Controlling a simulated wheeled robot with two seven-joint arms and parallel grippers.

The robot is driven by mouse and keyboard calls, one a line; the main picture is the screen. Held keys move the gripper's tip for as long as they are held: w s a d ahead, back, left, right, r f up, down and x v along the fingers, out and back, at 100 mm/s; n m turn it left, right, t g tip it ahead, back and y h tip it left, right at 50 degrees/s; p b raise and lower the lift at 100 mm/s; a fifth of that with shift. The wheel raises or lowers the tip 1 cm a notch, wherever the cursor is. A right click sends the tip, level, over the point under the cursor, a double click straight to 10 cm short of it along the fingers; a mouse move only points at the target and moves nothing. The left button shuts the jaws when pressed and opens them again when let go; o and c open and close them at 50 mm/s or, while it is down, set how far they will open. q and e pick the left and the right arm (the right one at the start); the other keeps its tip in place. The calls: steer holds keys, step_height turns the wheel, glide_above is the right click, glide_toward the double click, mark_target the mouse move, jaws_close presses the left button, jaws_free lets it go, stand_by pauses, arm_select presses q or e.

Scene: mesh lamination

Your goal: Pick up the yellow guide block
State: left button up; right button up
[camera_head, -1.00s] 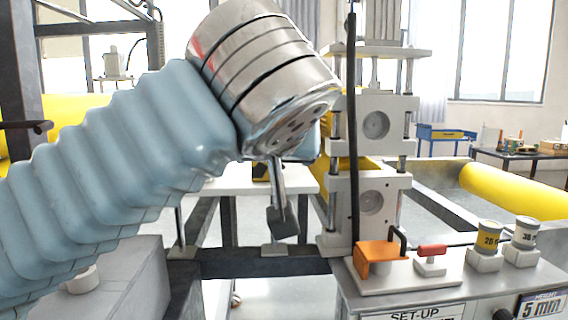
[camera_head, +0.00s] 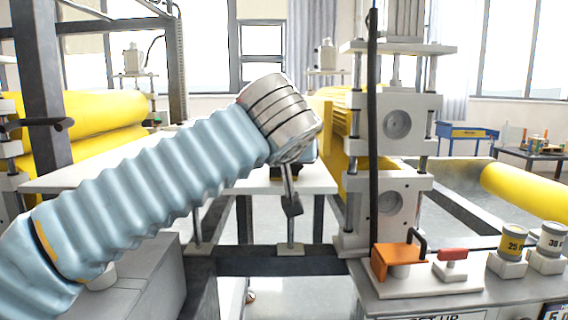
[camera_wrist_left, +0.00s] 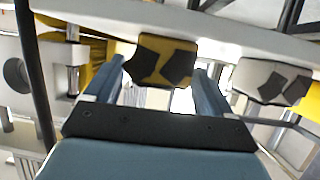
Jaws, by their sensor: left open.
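The yellow guide block (camera_wrist_left: 152,62) shows in the left wrist view, with dark pads on its face, at the edge of a white surface. It appears between the tips of my open left gripper (camera_wrist_left: 160,75). I cannot tell how much gap is left, and no grip on it shows. In the head view my left gripper (camera_head: 292,204) points down in front of the white table (camera_head: 315,180). A dark shape behind the wrist there may be part of the block, but it is mostly hidden. My right gripper is not in view.
A white block with dark pads (camera_wrist_left: 268,82) sits right of the yellow one in the wrist view. An orange piece (camera_head: 396,260) lies on the front panel.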

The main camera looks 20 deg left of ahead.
arm_select(q)
steer(key=shift+w+a+f, duration=0.2)
steer(key=shift+w, duration=0.25)
steer(key=shift+c, duration=0.3)
steer(key=c, duration=1.1)
steer(key=shift+o, duration=0.2)
steer(key=shift+r, duration=0.15)
